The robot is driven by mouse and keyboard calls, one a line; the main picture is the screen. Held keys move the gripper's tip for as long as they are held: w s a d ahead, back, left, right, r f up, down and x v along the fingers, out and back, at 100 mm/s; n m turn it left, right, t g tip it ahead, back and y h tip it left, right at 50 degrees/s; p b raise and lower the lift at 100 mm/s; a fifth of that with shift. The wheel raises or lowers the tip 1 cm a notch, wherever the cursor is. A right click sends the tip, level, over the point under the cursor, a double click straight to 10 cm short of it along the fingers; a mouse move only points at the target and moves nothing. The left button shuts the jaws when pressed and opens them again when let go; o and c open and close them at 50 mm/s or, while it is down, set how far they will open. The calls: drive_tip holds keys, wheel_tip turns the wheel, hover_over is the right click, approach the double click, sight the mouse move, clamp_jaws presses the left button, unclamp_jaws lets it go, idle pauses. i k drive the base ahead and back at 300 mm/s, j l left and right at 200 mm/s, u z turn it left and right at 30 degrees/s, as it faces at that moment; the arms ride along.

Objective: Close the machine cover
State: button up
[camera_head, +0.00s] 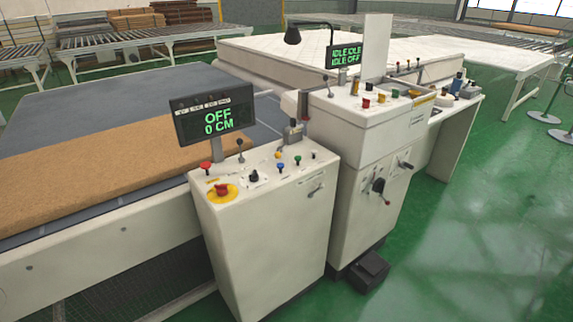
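A white machine (380,150) stands right of centre with coloured knobs and levers on its top. A plain white flat panel (376,45) stands upright at the back of that top, beside a display (344,54) reading "IDLE IDLE" and "IDLE OFF". It looks like a raised cover, but its hinge cannot be made out. Part of the machine's top in front of it looks recessed, with a yellow label (423,99) at the edge. My gripper is not in view.
A white control cabinet (262,235) with a red stop button (222,189) and a display (213,115) reading "OFF 0 CM" stands in front. A brown mat (90,170) lies at left. A black pedal (370,268) sits on the floor. Green floor (480,240) at right is clear.

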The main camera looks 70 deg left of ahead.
sight(377, 33)
drive_tip(key=u, duration=1.45)
drive_tip(key=i+l+z, duration=0.15)
drive_tip(key=z, duration=0.3)
drive_tip(key=i+z, duration=0.4)
drive_tip(key=i, duration=3.4)
drive_tip(key=i+u, duration=0.1)
drive_tip(key=i, duration=0.4)
drive_tip(key=i+l+u, duration=0.1)
drive_tip(key=i, duration=0.35)
drive_tip(key=i+l+u, duration=0.1)
drive_tip(key=i, duration=0.4)
drive_tip(key=l+u, duration=0.1)
drive_tip(key=u, duration=0.85)
drive_tip(key=k+l+u, duration=0.1)
drive_tip(key=u, duration=0.4)
drive_tip(key=k+z, duration=0.1)
drive_tip(key=k, duration=0.3)
